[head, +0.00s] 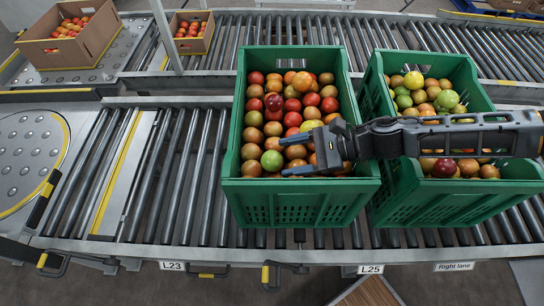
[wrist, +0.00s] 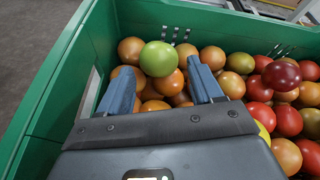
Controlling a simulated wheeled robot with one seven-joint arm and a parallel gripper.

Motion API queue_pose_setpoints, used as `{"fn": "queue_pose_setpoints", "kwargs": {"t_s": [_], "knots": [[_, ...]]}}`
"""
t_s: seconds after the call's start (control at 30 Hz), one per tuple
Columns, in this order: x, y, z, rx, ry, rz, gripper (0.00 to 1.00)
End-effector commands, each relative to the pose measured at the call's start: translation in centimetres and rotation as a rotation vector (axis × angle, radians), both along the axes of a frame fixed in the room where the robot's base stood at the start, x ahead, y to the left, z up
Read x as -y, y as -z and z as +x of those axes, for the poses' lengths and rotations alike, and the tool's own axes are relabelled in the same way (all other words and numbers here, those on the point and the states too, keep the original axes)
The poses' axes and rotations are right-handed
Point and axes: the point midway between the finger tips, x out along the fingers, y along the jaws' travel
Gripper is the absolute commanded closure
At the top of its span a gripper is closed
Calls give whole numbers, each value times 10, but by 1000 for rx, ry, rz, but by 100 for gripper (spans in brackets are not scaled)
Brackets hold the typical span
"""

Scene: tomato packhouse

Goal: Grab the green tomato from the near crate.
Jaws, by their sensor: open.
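The green tomato (head: 271,160) lies on top of the pile in the middle green crate (head: 300,208), near its left front corner. In the wrist view the green tomato (wrist: 158,58) rests among orange tomatoes by the crate wall (wrist: 200,12). My gripper (head: 284,156) reaches over this crate from the right, with its fingers pointing left toward the tomato. In the wrist view my gripper (wrist: 160,72) is open, and the tomato shows beyond the gap between the fingertips. Nothing is held. I cannot tell whether the fingertips touch the tomatoes below.
A second green crate (head: 425,209) stands at the right under my arm, with mixed tomatoes and a green one (head: 447,99). A yellow-green tomato (head: 310,126) lies near my gripper. Cardboard boxes (head: 88,42) stand at the back left. The rollers (head: 180,180) at the left are clear.

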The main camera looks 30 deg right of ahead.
Motion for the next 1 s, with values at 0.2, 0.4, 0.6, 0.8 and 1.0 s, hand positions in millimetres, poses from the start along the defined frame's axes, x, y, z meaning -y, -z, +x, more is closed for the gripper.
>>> {"fn": "queue_pose_setpoints", "kwargs": {"t_s": [0.2, 0.4, 0.6, 0.8, 1.0], "knots": [[-25, 11, 14, -1, -2, 1, 35], [-29, 16, 17, -2, 0, -1, 35], [-30, 17, 17, -3, -1, -2, 45], [-30, 18, 17, -3, 1, -4, 64], [-29, 19, 17, -3, 1, -5, 67]]}}
